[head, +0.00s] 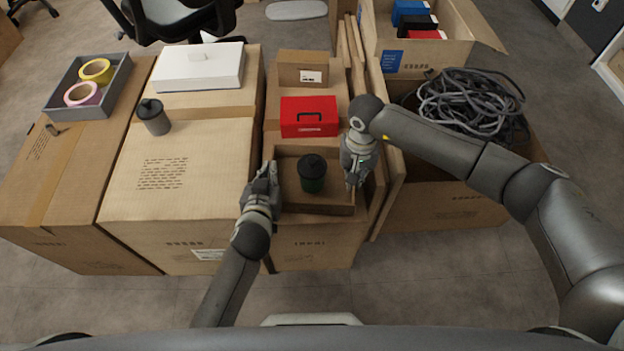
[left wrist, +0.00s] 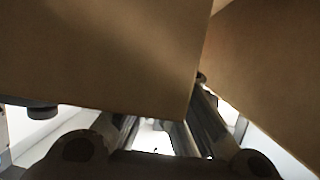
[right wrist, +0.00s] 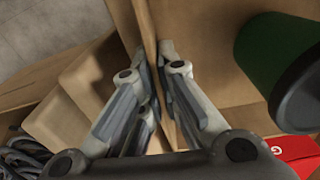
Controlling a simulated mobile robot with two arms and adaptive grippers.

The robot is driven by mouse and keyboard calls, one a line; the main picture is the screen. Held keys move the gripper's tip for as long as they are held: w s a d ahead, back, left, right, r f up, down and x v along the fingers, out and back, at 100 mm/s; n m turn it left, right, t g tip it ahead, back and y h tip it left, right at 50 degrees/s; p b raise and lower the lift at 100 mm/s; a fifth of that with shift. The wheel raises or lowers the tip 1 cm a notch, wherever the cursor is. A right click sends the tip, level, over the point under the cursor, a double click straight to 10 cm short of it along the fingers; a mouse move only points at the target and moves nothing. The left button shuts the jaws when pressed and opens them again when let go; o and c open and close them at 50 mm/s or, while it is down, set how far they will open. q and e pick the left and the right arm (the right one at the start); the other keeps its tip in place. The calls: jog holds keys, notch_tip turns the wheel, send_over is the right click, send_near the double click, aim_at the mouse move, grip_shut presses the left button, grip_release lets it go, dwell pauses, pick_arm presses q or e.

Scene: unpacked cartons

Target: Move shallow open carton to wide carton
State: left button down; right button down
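The shallow open carton (head: 318,208) is a low brown tray on top of a narrower carton in the head view. A dark green cup with a black lid (head: 312,174) stands inside it. The wide carton (head: 180,185) stands to its left. My left gripper (head: 267,172) is at the tray's left wall; cardboard hides much of its fingers in the left wrist view, so its closure is unclear. My right gripper (head: 354,182) is at the right wall. In the right wrist view, its fingers (right wrist: 155,75) close on the wall (right wrist: 148,30) from both sides.
A grey lidded cup (head: 154,117) and white box (head: 198,67) occupy parts of the wide carton; its front top is clear. A red box (head: 309,117) stands just behind the tray. A carton of black cable (head: 470,100) lies right. A grey tape tray (head: 88,88) sits far left.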

pick_arm(q)
jog(key=shift+r, duration=0.2)
pick_arm(e)
jog(key=shift+r, duration=0.15)
